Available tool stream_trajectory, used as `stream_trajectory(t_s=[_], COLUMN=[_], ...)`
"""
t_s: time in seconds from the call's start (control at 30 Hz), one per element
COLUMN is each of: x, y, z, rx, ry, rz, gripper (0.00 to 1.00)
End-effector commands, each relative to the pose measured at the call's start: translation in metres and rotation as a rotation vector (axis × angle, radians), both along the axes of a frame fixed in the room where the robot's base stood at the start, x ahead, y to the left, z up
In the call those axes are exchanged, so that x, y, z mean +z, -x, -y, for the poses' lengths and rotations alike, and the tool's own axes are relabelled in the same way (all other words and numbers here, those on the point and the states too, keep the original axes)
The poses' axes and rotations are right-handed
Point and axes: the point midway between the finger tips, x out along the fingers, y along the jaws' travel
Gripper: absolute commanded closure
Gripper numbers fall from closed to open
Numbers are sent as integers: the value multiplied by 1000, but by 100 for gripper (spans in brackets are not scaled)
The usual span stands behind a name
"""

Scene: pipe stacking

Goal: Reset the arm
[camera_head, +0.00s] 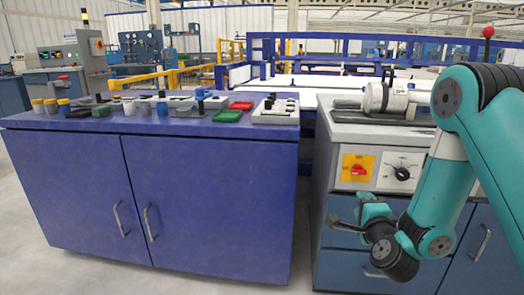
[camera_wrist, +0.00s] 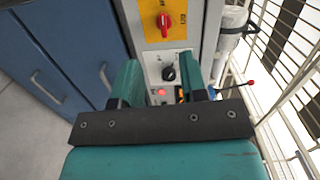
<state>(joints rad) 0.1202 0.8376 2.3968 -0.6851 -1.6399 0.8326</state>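My gripper (camera_wrist: 161,78) shows in the wrist view with its two teal fingers apart and nothing between them. Through the gap I see the grey machine front with a black knob (camera_wrist: 169,73) and a red switch on a yellow plate (camera_wrist: 164,22). In the head view my teal arm comes in from the right and bends down. My gripper (camera_head: 362,211) is there low in front of the machine cabinet, below its switch panel, partly hidden by the wrist.
A blue cabinet bench (camera_head: 210,190) stands at the left, its top holding several small cylinders, a green tray (camera_head: 227,116), a red tray (camera_head: 241,105) and a grey rack (camera_head: 277,117). The machine cabinet (camera_head: 334,245) stands right of it. Grey floor is clear at the lower left.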

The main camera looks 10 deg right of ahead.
Motion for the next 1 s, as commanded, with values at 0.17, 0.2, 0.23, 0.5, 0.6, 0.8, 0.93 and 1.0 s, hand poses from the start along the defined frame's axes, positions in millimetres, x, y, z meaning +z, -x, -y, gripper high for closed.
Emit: stream_trajectory(t_s=[0.17, 0.2, 0.23, 0.5, 0.6, 0.8, 0.93, 1.0], x=[36, 44, 49, 84, 92, 104, 111, 115], y=[0, 6, 12, 113, 161, 239, 280, 301], z=[-72, -92, -105, -188, -196, -186, -172, -163], rx=[325, 418, 487, 1088, 1284, 1578, 1729, 1806], ry=[158, 213, 256, 701, 866, 1118, 1246, 1308], rz=[-132, -171, -198, -404, -467, -563, -614, -641], gripper=[61, 61, 61, 61, 61, 61, 61, 61])
